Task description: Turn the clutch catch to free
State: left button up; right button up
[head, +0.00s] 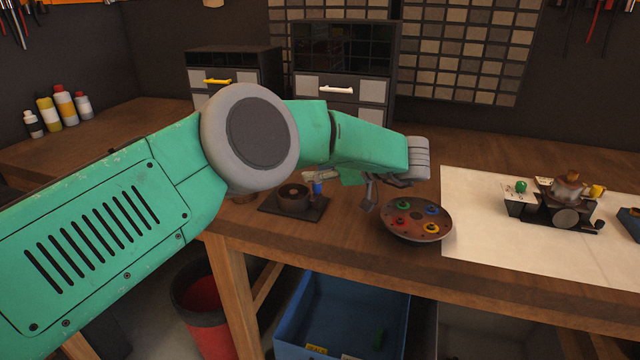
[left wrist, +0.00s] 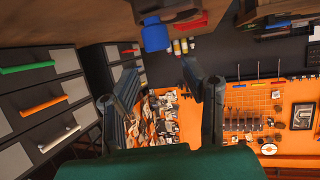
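My left gripper (head: 370,190) hangs above the bench, just left of a round brown plate with coloured knobs (head: 416,220). In the left wrist view its two fingers (left wrist: 160,92) are apart with nothing held between them. On the white sheet at the right stands a small dark mechanism (head: 566,205) with a metal disc, a bronze top and a yellow knob (head: 597,190). A green knob (head: 521,187) stands on its left side. I cannot tell which part is the clutch catch or how it is set. My right gripper is not in view.
A dark square block with a round part (head: 293,199) and a blue piece sits left of my gripper. The white sheet (head: 475,240) has free room. Drawer cabinets (head: 345,85) stand behind. A blue bin (head: 340,310) is below the bench's front edge.

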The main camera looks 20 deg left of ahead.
pick_arm(q)
jog(key=r, duration=0.6)
jog(key=shift+d+r, duration=0.2)
jog(key=shift+r, duration=0.1)
